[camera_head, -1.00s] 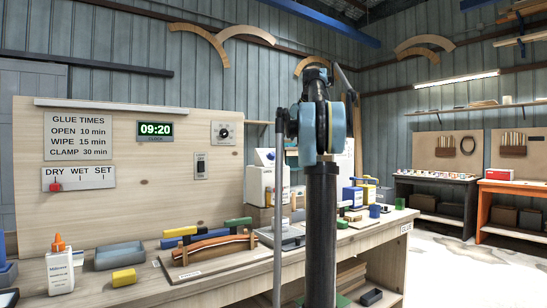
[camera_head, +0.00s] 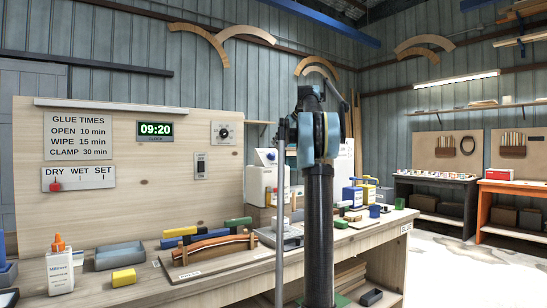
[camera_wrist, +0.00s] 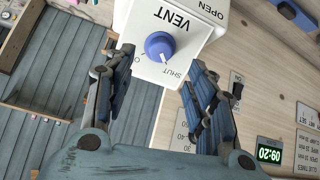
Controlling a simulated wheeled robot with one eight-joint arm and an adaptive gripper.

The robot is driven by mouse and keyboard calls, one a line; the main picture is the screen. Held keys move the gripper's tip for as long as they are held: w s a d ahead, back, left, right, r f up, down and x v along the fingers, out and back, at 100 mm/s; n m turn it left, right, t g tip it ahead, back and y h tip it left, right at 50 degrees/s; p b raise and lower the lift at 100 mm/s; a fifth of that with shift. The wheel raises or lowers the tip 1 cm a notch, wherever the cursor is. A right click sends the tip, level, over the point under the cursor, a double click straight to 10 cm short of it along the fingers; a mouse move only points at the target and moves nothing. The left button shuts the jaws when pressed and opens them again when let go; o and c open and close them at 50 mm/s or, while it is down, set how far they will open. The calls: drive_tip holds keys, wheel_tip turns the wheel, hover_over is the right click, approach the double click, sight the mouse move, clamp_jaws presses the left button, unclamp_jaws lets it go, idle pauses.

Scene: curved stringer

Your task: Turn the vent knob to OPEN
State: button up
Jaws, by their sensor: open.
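The blue vent knob (camera_wrist: 160,46) is on a white box face (camera_wrist: 185,22) marked VENT, with SHUT printed near the knob. A small light mark on the knob seems to be on the SHUT side. The white box (camera_head: 262,181) also shows in the head view on the bench, with the blue knob (camera_head: 271,156) near its top. My gripper (camera_wrist: 161,66) is open, its two fingers spread on either side of the knob in the picture. In the head view my arm hides the gripper.
The bench (camera_head: 222,285) holds a glue bottle (camera_head: 60,266), a grey tray (camera_head: 119,255), a yellow block (camera_head: 123,277) and a curved wooden piece (camera_head: 213,246) on a board. A wooden panel (camera_head: 110,215) with a clock (camera_head: 155,131) and a black dial (camera_head: 223,132) stands behind.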

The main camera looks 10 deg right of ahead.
sight(273, 154)
drive_tip(key=x, duration=0.8)
drive_tip(key=shift+w+f, duration=0.1)
drive_tip(key=c, duration=1.1)
